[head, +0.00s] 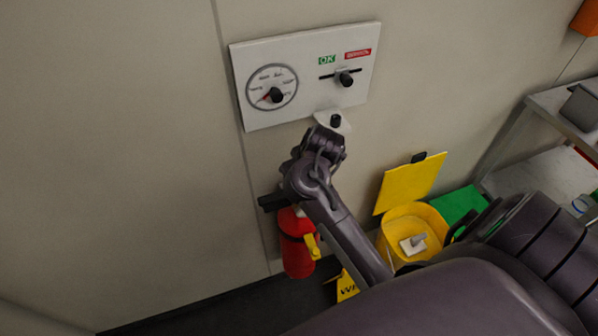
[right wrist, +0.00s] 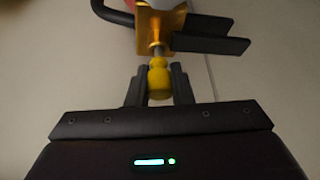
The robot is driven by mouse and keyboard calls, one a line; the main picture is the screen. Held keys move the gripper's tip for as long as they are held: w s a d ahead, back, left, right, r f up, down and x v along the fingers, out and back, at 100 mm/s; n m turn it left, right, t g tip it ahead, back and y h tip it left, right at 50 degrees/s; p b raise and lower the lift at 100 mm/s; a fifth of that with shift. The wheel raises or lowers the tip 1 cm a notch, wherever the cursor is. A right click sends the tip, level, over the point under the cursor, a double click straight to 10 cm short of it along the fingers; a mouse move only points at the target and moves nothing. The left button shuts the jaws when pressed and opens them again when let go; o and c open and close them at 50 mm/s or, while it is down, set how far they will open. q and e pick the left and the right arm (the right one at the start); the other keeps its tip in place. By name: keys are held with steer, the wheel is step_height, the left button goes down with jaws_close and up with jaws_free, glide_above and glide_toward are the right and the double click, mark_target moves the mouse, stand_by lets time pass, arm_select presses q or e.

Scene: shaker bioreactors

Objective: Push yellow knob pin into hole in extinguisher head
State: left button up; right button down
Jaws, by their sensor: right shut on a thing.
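In the right wrist view the yellow knob pin (right wrist: 158,80) sits between the two dark fingers of my right gripper (right wrist: 158,88), which is shut on it. Its short grey shaft points up toward the brass-coloured extinguisher head (right wrist: 158,20). The shaft's end meets the head's lower face, but how deep it sits in the hole I cannot tell. In the head view the red extinguisher (head: 297,250) hangs by the wall, and its head is mostly hidden behind my right arm. My right fingers are hidden there too. My left gripper is in neither view.
Black extinguisher levers (right wrist: 212,45) stick out right of the head, and a black curved bar (right wrist: 112,13) lies left. A wall panel (head: 305,75) with gauge and knobs is above. A yellow open bin (head: 415,218) and grey shelf (head: 545,165) stand right. The left wall is clear.

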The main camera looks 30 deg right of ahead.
stand_by(0.4)
steer(key=shift+f+b, duration=0.4)
steer(key=shift+f, duration=0.4)
stand_by(0.8)
steer(key=c, duration=1.2)
jaws_free()
steer(key=shift+r, duration=0.15)
steer(key=shift+s+r, duration=0.1)
steer(key=shift+r, duration=0.2)
steer(key=p+v, duration=0.2)
steer(key=v, duration=0.5)
